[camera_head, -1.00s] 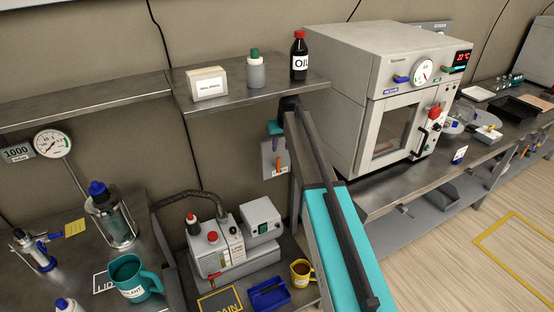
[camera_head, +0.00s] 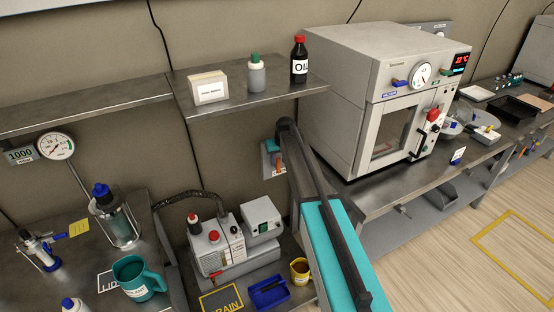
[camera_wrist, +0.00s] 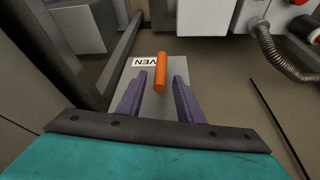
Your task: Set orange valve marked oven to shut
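The orange valve handle (camera_wrist: 160,72) stands on a light grey plate (camera_wrist: 185,65) in the wrist view. A white label (camera_wrist: 144,62) beside it shows the letters VEN, the rest cut off or hidden. My gripper (camera_wrist: 160,83) is open, with one purple finger on each side of the handle. Gaps show between handle and fingers, and nothing is held. In the head view the wall plate (camera_head: 268,166) and the orange handle (camera_head: 279,168) show below the shelf, partly covered by my arm.
The oven (camera_head: 345,120) stands on the bench right of my arm. A metal shelf (camera_head: 225,105) with a box and bottles is above left. A pump (camera_head: 215,245) sits low left. In the wrist view a ribbed hose (camera_wrist: 272,48) is at upper right.

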